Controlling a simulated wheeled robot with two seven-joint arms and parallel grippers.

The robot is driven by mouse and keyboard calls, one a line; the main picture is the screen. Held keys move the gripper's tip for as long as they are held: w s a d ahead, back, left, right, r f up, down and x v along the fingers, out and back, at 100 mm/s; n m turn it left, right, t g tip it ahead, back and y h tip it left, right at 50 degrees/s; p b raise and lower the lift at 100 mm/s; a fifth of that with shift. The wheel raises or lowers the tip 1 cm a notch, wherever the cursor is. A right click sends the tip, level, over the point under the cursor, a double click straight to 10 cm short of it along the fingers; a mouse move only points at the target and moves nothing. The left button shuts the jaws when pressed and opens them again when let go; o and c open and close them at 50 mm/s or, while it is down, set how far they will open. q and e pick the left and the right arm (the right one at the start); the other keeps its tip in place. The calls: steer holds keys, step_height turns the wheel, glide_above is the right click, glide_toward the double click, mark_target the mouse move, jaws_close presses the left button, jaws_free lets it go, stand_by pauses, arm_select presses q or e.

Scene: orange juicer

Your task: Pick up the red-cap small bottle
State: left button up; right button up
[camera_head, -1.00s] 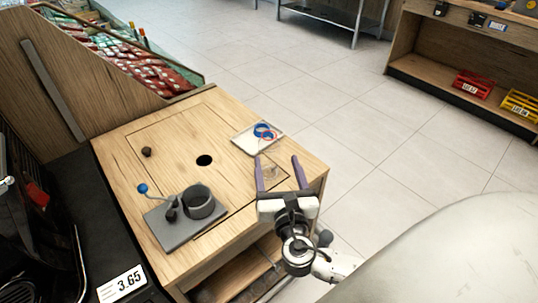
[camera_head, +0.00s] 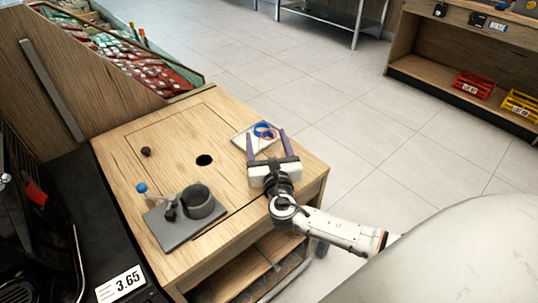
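I cannot clearly make out a red-cap small bottle. A small red round outline (camera_head: 268,136) shows beside a blue round shape (camera_head: 262,128) at the white tray (camera_head: 242,140), near the far right corner of the wooden counter. These are too small to tell whether either belongs to a bottle. My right gripper (camera_head: 266,136) is open, with its two purple fingers apart and pointing away across the tray. The red and blue shapes appear between the fingertips. I cannot tell the height of the fingers above the tray. My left gripper is not in view.
The wooden counter (camera_head: 150,180) has a round black hole (camera_head: 204,160) and a small dark knob (camera_head: 146,152). A grey base (camera_head: 178,232) with a dark cup (camera_head: 199,202) and a blue-knobbed lever (camera_head: 142,188) stands at the front left. Open floor lies to the right.

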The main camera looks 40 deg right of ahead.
steer(key=c, duration=1.1)
steer(key=shift+r, duration=0.15)
